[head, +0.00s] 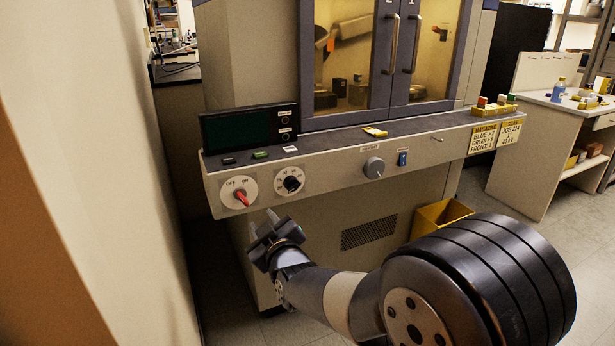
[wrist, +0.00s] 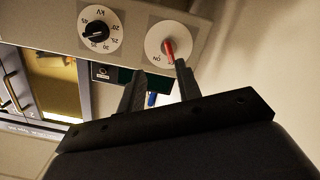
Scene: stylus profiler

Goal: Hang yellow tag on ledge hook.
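The yellow tag (head: 375,131) lies flat on the machine's dark-topped ledge (head: 340,134), below the glass doors. A small thin piece, seemingly the ledge hook (head: 437,139), shows on the ledge's front face to the right of the tag; its shape is too small to tell. My gripper (head: 269,221) is in front of the ledge's left end, below the red-handled switch, far from the tag. In the wrist view the gripper's fingers (wrist: 158,76) stand apart with nothing held between them. The right finger's tip appears close to the red switch handle (wrist: 169,50). The tag is not identifiable there.
The red switch (head: 241,192), a kV dial (head: 289,181), a grey knob (head: 374,167) and a blue rocker switch (head: 403,158) are on the front panel. Coloured blocks (head: 493,104) stand at the ledge's right end. A yellow bin (head: 440,215) is on the floor. A wall is at left.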

